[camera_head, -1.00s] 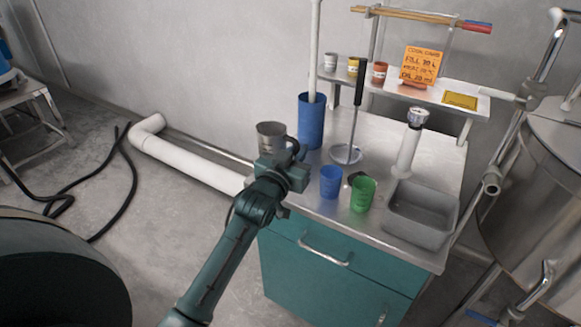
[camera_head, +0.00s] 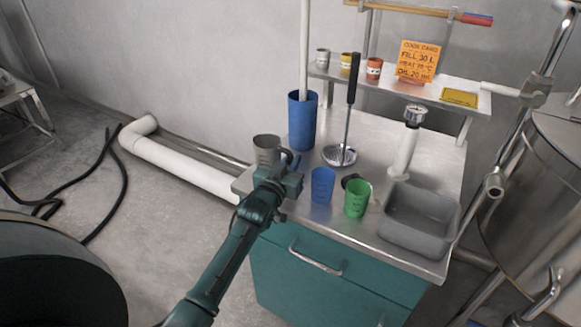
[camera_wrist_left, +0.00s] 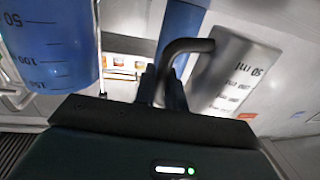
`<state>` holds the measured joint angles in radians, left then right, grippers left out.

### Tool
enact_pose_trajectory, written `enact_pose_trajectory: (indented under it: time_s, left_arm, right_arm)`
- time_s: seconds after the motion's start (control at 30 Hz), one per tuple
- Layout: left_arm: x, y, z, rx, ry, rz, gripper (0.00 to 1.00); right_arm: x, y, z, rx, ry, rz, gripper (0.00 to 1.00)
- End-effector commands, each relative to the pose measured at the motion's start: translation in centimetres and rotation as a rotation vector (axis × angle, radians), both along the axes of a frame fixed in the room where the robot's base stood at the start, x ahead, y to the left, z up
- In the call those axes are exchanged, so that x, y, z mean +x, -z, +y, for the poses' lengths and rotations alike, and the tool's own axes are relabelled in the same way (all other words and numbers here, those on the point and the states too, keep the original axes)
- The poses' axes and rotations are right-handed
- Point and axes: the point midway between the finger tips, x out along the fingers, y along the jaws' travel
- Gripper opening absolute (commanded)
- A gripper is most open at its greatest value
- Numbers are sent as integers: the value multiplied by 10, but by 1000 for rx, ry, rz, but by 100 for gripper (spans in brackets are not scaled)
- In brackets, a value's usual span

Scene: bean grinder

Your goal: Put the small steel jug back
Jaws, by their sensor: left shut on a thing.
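The small steel jug (camera_head: 266,151) is upright at the left end of the steel worktop (camera_head: 400,238), in front of the tall blue cylinder. In the left wrist view the jug (camera_wrist_left: 236,78) shows dark volume markings and a bent handle (camera_wrist_left: 184,48). My left gripper (camera_head: 286,168) is shut on this handle, on the jug's near right side; its fingers also show in the left wrist view (camera_wrist_left: 163,88). The gripper hides the jug's lower part, so I cannot tell whether its base touches the worktop. My right gripper is not in view.
Close by stand the tall blue cylinder (camera_head: 303,122), a blue beaker (camera_head: 323,185) and a green beaker (camera_head: 357,198). A ladle (camera_head: 341,154), a gauge on a white stem (camera_head: 404,150) and a grey basin (camera_head: 420,218) are further right. A shelf (camera_head: 430,94) runs behind.

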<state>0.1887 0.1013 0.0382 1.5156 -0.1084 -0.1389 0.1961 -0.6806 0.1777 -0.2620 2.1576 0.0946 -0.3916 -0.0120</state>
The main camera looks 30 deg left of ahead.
Motion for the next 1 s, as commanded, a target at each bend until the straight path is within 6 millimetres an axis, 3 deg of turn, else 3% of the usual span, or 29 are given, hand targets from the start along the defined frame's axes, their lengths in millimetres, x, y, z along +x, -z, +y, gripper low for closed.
enact_pose_trajectory:
  time_s: [0.1, 0.47, 0.5, 0.73, 1.0]
  left_arm:
    - [0, 10, 0, 2, 0, -5, 0]
    - [0, 13, 0, 2, 0, -5, 0]
    - [0, 15, 0, 1, 0, -1, 14]
    - [0, 14, 0, 1, 0, -1, 32]
    - [0, 12, 0, 1, 0, -2, 34]
  right_arm:
    - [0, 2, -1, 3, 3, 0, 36]
    - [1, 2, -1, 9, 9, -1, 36]
    - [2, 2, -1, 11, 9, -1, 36]
    - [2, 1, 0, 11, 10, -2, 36]
    - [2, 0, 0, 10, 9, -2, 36]
